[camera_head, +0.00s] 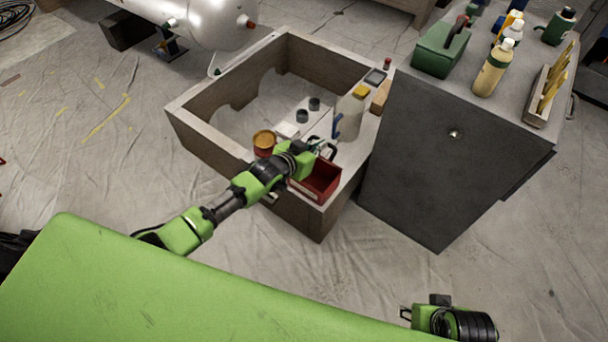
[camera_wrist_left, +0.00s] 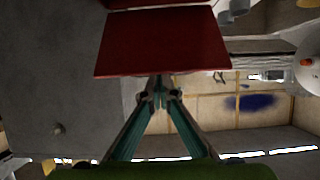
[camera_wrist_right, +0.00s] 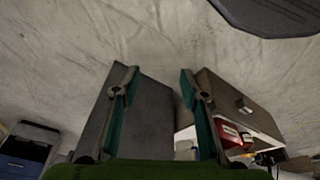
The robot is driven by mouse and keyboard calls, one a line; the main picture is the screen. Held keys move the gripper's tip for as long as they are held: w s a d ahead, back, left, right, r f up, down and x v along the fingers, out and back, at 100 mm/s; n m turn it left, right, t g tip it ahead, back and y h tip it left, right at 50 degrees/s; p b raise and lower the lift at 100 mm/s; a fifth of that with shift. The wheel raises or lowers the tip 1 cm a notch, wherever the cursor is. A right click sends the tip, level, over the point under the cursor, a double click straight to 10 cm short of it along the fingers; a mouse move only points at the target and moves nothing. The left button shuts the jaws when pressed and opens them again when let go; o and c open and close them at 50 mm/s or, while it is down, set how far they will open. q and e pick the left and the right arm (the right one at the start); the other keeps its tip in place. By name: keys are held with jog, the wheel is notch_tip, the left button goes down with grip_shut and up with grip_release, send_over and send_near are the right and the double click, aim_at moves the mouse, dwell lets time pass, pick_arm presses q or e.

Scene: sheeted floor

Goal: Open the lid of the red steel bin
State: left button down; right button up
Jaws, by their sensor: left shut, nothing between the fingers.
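The red steel bin (camera_head: 321,182) sits at the front right corner of the low box-like bench in the head view. Its dark red inside shows from above. My left gripper (camera_head: 325,150) is at the bin's far upper side, shut and empty. In the left wrist view, a flat red panel of the bin (camera_wrist_left: 165,42) lies just beyond the closed fingertips (camera_wrist_left: 158,88). I cannot tell whether this panel is the lid or a wall, nor whether the fingers touch it. My right gripper (camera_wrist_right: 157,78) is open and empty, far from the bin.
A red-and-orange can (camera_head: 264,142) stands left of my left gripper. A white jug (camera_head: 349,116) stands behind the bin. A dark cabinet (camera_head: 440,150) rises close on the right, with a green toolbox (camera_head: 440,50) and bottles on top.

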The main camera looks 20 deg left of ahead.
pick_arm(q)
jog(key=shift+w+d+r+g+y+p, duration=0.2)
jog(key=shift+w+g+p, duration=0.25)
jog(key=shift+w+p, duration=0.05)
jog(key=shift+w+d+r+g+y+p, duration=0.15)
jog(key=shift+w+r+g+y+p, duration=0.05)
jog(key=shift+w+g+p, duration=0.3)
jog(key=shift+w+d+f, duration=0.15)
jog(key=shift+w, duration=0.35)
jog(key=shift+w+d+f+b, duration=0.15)
jog(key=shift+w+d, duration=0.1)
jog(key=shift+w, duration=0.3)
jog(key=shift+w+d+r+b, duration=0.1)
jog(key=shift+w+d+b, duration=0.1)
jog(key=shift+w, duration=0.35)
pick_arm(e)
notch_tip(320, 180, down, 6)
jog(key=shift+s, duration=0.15)
jog(key=shift+f, duration=0.1)
pick_arm(q)
jog(key=shift+s, duration=0.1)
